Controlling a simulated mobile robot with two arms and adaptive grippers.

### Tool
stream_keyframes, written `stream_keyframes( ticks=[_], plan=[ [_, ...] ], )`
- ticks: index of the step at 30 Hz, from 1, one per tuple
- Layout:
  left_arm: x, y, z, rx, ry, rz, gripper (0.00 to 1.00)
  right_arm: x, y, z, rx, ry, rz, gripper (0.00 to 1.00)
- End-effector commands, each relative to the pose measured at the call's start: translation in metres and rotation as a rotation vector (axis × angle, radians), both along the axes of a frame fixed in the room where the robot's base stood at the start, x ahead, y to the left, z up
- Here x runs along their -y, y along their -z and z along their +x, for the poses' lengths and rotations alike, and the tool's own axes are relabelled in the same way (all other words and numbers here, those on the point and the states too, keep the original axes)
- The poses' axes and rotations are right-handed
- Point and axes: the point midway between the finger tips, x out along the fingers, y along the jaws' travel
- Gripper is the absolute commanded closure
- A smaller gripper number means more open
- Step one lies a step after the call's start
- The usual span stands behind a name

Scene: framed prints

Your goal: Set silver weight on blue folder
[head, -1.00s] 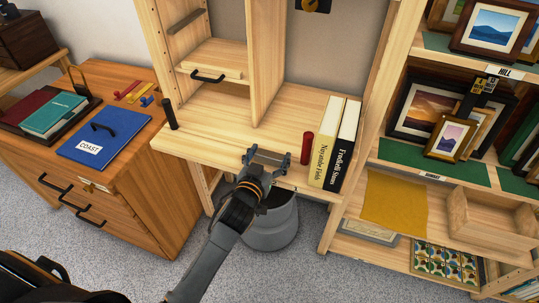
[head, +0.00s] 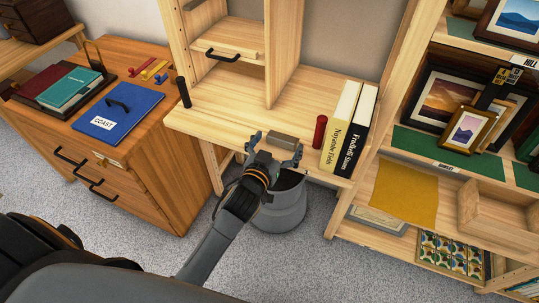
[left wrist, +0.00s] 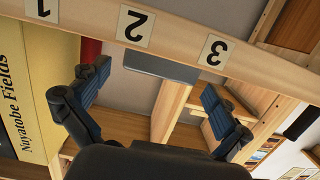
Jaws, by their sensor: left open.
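The silver weight (head: 284,141), a small grey block, is at the front edge of the wooden shelf. My left gripper (head: 275,147) is open, with its fingers on either side of the block; I cannot tell whether they touch it. In the left wrist view the weight (left wrist: 160,66) shows as a grey slab beyond and between the spread fingers (left wrist: 157,92). The blue folder (head: 130,108) lies flat on the wooden cabinet at left, with a COAST label and a dark handle on top. My right gripper is not in view.
A red cylinder (head: 320,132) and two upright books (head: 341,125) stand right of the weight. A black post (head: 183,92) stands at the shelf's left end. A grey bin (head: 278,207) is below. Teal and red books (head: 69,88) lie beside the folder.

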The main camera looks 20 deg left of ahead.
Motion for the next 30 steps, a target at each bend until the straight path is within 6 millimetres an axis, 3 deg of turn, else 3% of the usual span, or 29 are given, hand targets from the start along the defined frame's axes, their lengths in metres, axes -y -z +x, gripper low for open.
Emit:
stream_keyframes(
  ticks=[6,12,18,25,28,30],
  plan=[
    [-0.002,-0.006,-0.050,-0.003,-0.001,-0.002,0.00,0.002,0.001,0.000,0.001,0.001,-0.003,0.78],
    [-0.003,-0.012,-0.082,-0.001,-0.001,-0.002,0.00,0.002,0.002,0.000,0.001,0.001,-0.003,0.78],
    [-0.004,-0.015,-0.095,0.001,-0.001,0.000,0.00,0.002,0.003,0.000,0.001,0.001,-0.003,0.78],
    [-0.004,-0.015,-0.095,0.000,-0.001,0.000,0.00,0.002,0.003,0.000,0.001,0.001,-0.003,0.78],
    [-0.001,0.005,-0.095,-0.036,0.007,0.005,0.00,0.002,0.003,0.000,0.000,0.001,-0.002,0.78],
    [0.002,0.040,-0.096,-0.099,0.019,0.016,0.00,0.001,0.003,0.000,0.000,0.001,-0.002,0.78]
  ],
)
